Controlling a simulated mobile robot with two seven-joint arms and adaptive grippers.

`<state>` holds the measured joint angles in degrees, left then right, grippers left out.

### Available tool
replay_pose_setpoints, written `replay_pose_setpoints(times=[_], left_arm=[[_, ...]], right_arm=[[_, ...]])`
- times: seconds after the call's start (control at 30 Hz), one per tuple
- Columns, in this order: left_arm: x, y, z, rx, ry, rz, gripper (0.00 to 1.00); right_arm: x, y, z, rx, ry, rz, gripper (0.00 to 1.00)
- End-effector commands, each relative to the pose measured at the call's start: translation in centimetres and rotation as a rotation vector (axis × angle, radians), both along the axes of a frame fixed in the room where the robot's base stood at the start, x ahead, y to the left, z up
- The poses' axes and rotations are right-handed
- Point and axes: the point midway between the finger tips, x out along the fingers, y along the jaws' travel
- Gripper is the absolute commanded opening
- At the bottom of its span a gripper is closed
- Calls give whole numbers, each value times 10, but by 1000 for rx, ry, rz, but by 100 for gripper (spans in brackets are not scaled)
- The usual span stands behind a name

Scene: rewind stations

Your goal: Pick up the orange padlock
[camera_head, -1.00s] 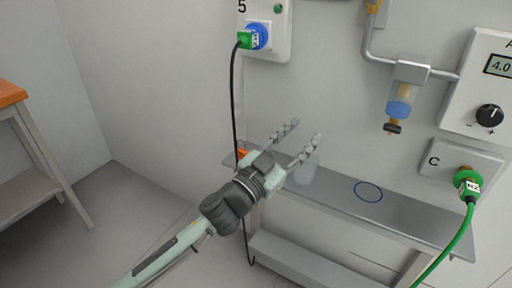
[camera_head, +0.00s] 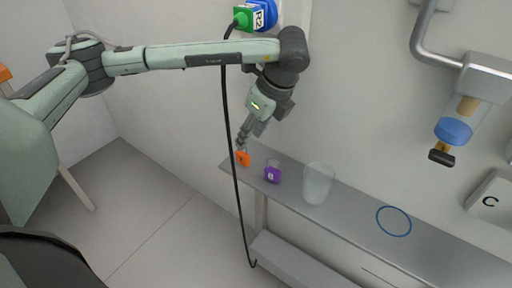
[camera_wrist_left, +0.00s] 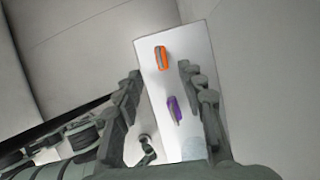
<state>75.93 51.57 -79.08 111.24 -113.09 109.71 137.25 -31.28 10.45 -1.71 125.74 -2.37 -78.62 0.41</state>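The orange padlock (camera_head: 243,158) lies near the left end of a narrow grey shelf (camera_head: 345,218). In the left wrist view the orange padlock (camera_wrist_left: 161,58) lies near the far end of the shelf, beyond and between my fingertips. My left gripper (camera_head: 243,140) points down just above the padlock in the head view. In the left wrist view my left gripper (camera_wrist_left: 160,78) has its fingers wide apart, with nothing between them. My right gripper does not show.
A blue ring (camera_head: 393,221) marks the shelf farther right. A black cable (camera_head: 233,150) hangs from the green plug (camera_head: 243,18), passing in front of the shelf's left end.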

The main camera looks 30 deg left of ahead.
Motion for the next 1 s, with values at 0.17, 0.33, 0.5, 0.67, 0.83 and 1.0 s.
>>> replay_pose_setpoints(times=[0.17, 0.33, 0.5, 0.67, 0.83, 1.0], left_arm=[[0, 8, -11, 10, 2, 10, 40], [1, 13, -29, 8, 2, 6, 40], [3, 19, -54, 9, 2, 7, 40], [4, 25, -71, 7, 1, 6, 40], [4, 26, -74, 6, 0, 5, 40], [4, 26, -74, 6, 0, 5, 31]], right_arm=[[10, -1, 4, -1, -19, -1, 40], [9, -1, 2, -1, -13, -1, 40], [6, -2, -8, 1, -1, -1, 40], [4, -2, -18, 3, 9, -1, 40], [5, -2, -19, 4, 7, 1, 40], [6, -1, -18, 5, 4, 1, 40]])
